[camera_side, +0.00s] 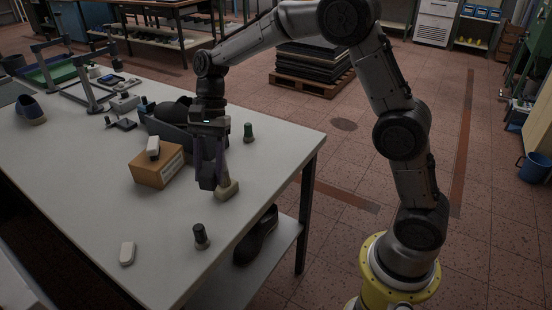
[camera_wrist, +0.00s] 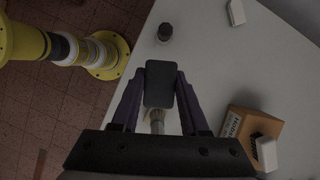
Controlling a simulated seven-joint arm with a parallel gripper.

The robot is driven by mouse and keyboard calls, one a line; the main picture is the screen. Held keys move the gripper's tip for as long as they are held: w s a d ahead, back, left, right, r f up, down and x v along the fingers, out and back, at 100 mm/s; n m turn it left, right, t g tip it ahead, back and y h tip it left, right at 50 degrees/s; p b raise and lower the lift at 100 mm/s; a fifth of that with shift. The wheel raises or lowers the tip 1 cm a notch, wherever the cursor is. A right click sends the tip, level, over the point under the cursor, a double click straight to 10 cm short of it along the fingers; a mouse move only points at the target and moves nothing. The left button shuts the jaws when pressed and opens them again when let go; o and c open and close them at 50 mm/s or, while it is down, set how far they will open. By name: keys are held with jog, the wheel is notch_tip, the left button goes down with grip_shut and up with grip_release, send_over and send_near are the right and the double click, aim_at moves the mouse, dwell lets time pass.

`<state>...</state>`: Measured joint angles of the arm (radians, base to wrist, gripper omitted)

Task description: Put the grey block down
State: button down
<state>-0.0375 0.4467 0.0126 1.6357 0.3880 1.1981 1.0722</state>
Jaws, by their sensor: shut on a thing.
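The grey block (camera_wrist: 160,84) is dark and upright between the fingers of my gripper (camera_wrist: 158,95) in the wrist view. In the side view my gripper (camera_side: 208,158) points down near the table's right edge, and the grey block (camera_side: 207,178) shows at its fingertips. The gripper is shut on the block. The block's lower end appears close above the table (camera_side: 95,190); whether it touches cannot be told. A pale-handled tool (camera_side: 227,189) stands just right of the block and partly shows behind it in the wrist view (camera_wrist: 157,122).
A cardboard box (camera_side: 157,169) with a white block (camera_side: 153,148) on top stands left of the gripper. A dark jar (camera_side: 201,236) and another white block (camera_side: 127,253) are at the front. The table's front middle is clear.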

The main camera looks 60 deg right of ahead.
jog(key=s+d+r+m+t, duration=0.1)
jog(key=s+d, duration=0.3)
jog(key=d, duration=0.3)
jog(key=s+d+m, duration=0.2)
jog(key=s+d, duration=0.2)
jog(key=d, duration=0.4)
jog(key=s+d+r+m+t, duration=0.1)
jog(key=s+d, duration=0.4)
jog(key=d, duration=0.2)
jog(key=w+d+f, duration=0.2)
jog(key=w+f, duration=0.1)
jog(key=w, duration=0.1)
jog(key=w+d+f, duration=0.2)
jog(key=w+f, duration=0.1)
jog(key=w, duration=0.1)
jog(key=w+d+f, duration=0.2)
jog(key=w, duration=0.2)
jog(key=shift+f, duration=0.4)
jog(key=shift+w+d+f, duration=0.15)
jog(key=shift+w+f, duration=0.35)
jog(key=shift+f, duration=1.7)
jog(key=shift+f, duration=0.1)
jog(key=shift+c, duration=2.1)
grip_release()
